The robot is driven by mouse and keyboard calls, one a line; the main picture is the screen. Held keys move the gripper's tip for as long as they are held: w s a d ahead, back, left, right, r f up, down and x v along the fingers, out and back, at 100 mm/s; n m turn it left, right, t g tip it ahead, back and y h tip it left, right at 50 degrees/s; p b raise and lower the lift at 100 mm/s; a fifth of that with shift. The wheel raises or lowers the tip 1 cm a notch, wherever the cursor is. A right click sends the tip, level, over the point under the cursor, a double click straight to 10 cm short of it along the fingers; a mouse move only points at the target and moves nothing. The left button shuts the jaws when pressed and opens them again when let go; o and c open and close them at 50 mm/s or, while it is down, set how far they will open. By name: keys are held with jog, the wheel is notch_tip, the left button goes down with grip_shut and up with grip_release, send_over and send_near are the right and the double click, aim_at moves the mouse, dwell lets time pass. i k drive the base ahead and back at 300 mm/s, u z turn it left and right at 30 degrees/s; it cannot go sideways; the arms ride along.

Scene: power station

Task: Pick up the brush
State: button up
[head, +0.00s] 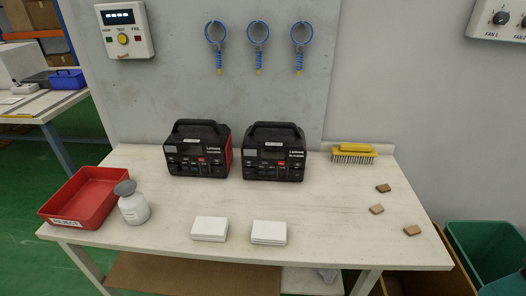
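The brush (354,154) has a yellow body and handle with dark bristles pointing down. It sits at the back right of the white workbench (340,210), close to the wall. It lies to the right of the two black power stations, with a gap between. Nothing covers it. My gripper is not in the head view.
Two black power stations (197,150) (273,152) stand at the back. A red tray (84,198), a white bottle (134,205), two white boxes (210,228) (269,232) and three small brown blocks (377,209) are on the bench. Clear surface lies before the brush.

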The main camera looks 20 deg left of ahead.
aim_at(351, 153)
jog(key=u, duration=0.65)
jog(key=i, duration=1)
jog(key=u, duration=0.05)
